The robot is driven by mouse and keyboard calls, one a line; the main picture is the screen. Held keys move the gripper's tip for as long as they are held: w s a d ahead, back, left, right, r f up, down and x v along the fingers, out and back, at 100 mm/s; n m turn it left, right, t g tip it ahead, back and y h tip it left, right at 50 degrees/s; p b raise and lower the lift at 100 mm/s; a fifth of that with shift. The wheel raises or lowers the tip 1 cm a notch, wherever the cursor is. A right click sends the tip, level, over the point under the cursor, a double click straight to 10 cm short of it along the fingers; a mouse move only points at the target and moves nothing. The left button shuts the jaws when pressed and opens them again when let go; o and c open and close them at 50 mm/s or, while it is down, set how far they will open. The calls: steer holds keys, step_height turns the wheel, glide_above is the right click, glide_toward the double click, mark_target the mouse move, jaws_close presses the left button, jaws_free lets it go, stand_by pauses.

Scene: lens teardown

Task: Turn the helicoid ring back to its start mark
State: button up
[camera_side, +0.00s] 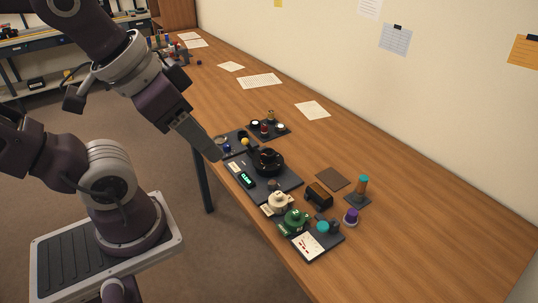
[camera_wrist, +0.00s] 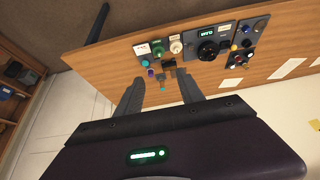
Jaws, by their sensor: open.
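A round black ring-shaped part (camera_side: 267,161), which looks like the helicoid ring, sits on a dark base plate (camera_side: 284,187) near the table's front edge. A small display (camera_side: 247,180) with green lettering is on the same plate. In the wrist view the ring (camera_wrist: 207,50) is small and at the upper right. Its marks are too small to read. My gripper (camera_side: 217,156) is above the table's front edge, left of the ring and apart from it. In the wrist view my gripper (camera_wrist: 158,88) has its two fingers spread with nothing between them.
Cream (camera_side: 280,203) and green (camera_side: 294,221) round parts stand nearer the camera. A dark tray (camera_side: 270,130) of small parts lies behind the ring. A teal-topped post (camera_side: 362,187) and purple-capped part (camera_side: 351,216) stand right. The table's right side is clear.

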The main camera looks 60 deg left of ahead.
steer(key=shift+o, duration=0.4)
steer(key=o, duration=0.4)
steer(key=shift+w+r, duration=0.1)
steer(key=shift+w, duration=0.15)
steer(key=shift+c, duration=0.2)
steer(key=m+g, duration=0.6)
steer(key=m, duration=0.3)
glide_above(268, 152)
step_height(268, 152, down, 20)
step_height(268, 152, down, 6)
steer(key=shift+a+r, duration=0.1)
steer(key=shift+f, duration=0.65)
steer(key=c, duration=1.4)
